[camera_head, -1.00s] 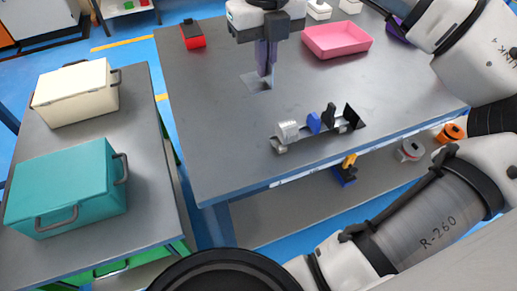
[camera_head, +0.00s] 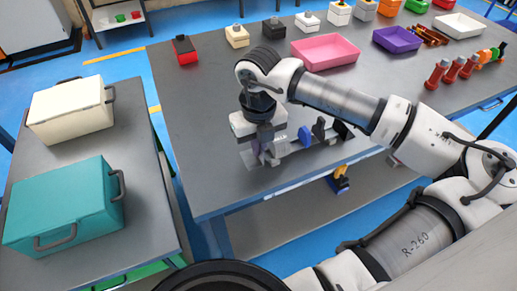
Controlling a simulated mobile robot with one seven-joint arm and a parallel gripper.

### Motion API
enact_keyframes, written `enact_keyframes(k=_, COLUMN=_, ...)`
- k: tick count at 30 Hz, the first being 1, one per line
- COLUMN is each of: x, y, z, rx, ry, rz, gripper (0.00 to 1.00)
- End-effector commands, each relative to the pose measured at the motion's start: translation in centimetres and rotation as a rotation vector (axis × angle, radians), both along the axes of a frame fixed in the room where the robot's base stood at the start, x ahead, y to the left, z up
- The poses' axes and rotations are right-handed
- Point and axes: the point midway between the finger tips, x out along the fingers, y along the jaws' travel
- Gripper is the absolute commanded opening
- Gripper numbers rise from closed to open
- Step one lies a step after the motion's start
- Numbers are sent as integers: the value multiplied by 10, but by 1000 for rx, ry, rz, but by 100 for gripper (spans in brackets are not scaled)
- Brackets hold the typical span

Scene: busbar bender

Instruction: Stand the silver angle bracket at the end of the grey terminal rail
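The grey terminal rail (camera_head: 293,150) lies near the front edge of the grey table. A blue angle bracket (camera_head: 305,136) and black ones, including one (camera_head: 319,128) beside it, stand on it. My gripper (camera_head: 266,158) points down at the left end of the rail, its dark fingers low near the tabletop. The fingers and wrist cover this end. I cannot make out the silver angle bracket there, nor whether the fingers hold anything.
A pink tray (camera_head: 325,53), a purple tray (camera_head: 397,39) and a white tray (camera_head: 459,25) stand farther back. Red cylinders (camera_head: 452,70) stand at the right. A side table at the left bears a cream box (camera_head: 70,110) and a teal box (camera_head: 62,207).

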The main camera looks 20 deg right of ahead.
Motion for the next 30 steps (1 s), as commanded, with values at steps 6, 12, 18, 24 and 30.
enact_keyframes(k=6, x=0, y=0, z=-23, rx=1, ry=0, rz=0, gripper=0)
enact_keyframes(k=12, x=0, y=0, z=-24, rx=0, ry=-1, rz=0, gripper=0)
enact_keyframes(k=18, x=0, y=0, z=-28, rx=-1, ry=-1, rz=0, gripper=0)
enact_keyframes(k=24, x=0, y=0, z=-27, rx=0, ry=0, rz=0, gripper=11)
enact_keyframes(k=30, x=0, y=0, z=-25, rx=0, ry=0, rz=0, gripper=11)
